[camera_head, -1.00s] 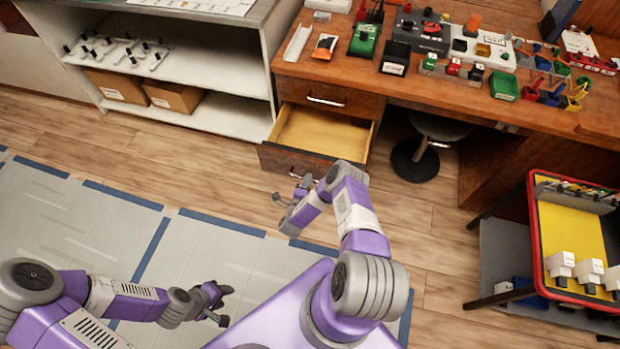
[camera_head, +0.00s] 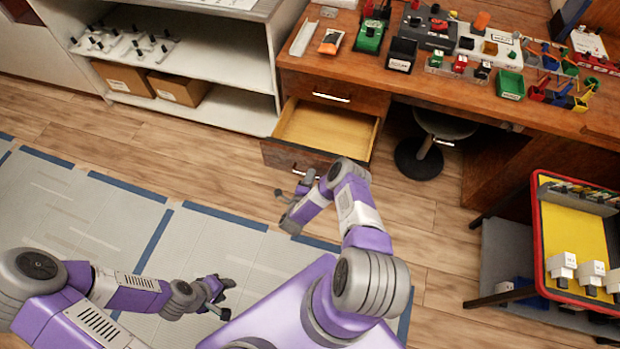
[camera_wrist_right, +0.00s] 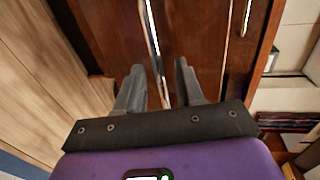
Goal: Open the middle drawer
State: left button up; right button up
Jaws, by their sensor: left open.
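The pulled-out drawer (camera_head: 325,130) under the desk shows an empty, light wood inside. It sits below a shut top drawer (camera_head: 362,100) with a metal handle. Its dark front panel (camera_head: 285,156) has a metal bar handle (camera_wrist_right: 152,40). My right gripper (camera_head: 293,187) is just in front of that panel. In the right wrist view my right gripper (camera_wrist_right: 158,82) has its fingers apart, with the bar handle lying between them and gaps at both sides. My left gripper (camera_head: 225,297) is open and empty, over the floor at the lower left.
A white shelf unit (camera_head: 235,112) with cardboard boxes stands left of the desk. A stool (camera_head: 418,160) stands under the desk, right of the drawer. Breaker parts and bins cover the desktop (camera_head: 345,75). A red-rimmed yellow tray (camera_head: 568,235) is at the right. The floor before the drawer is clear.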

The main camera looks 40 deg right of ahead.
jog(key=p+v, duration=0.2)
jog(key=v, duration=0.5)
jog(key=shift+a, duration=0.15)
dwell(0.3)
